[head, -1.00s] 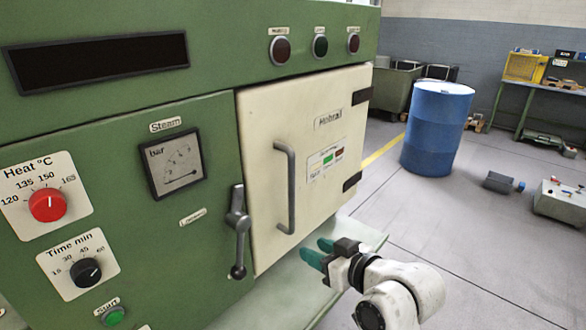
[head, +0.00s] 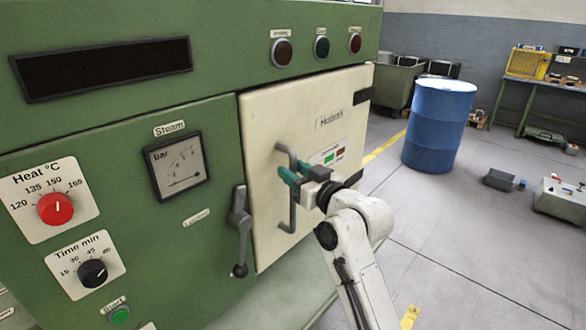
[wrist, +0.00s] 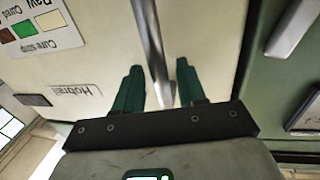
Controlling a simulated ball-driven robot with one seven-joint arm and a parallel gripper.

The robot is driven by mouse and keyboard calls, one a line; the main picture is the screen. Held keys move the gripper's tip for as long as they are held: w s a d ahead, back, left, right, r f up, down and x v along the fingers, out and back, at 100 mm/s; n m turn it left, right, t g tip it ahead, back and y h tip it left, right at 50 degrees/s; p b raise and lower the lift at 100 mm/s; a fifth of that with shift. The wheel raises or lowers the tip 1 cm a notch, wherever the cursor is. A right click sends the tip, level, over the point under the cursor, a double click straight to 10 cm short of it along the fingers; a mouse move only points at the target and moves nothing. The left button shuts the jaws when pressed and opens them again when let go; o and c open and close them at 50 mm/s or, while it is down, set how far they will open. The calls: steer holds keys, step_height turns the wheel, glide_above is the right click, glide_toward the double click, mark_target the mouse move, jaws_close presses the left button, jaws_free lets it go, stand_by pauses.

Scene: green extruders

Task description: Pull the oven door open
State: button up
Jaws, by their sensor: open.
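The cream oven door (head: 262,115) is closed in the green machine, with its hinges on the right edge. Its grey vertical bar handle (head: 291,212) is on the left part of the door. My gripper (head: 284,170) is at the upper half of the handle. In the wrist view my gripper (wrist: 158,88) is open, with one green finger on each side of the handle (wrist: 150,45). The handle lies between the fingers, nearer the right one; whether either finger touches it I cannot tell. A grey latch lever (head: 240,215) hangs down left of the door.
The green machine front (head: 215,115) with knobs and a gauge fills the left. A pale ledge (head: 275,290) juts out below the door. A blue barrel (head: 437,125) stands on the floor to the right. The grey floor (head: 450,215) between is mostly open.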

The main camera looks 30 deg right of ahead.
steer(key=shift+w+a, duration=0.1)
steer(key=shift+w, duration=0.35)
jaws_close()
stand_by(0.4)
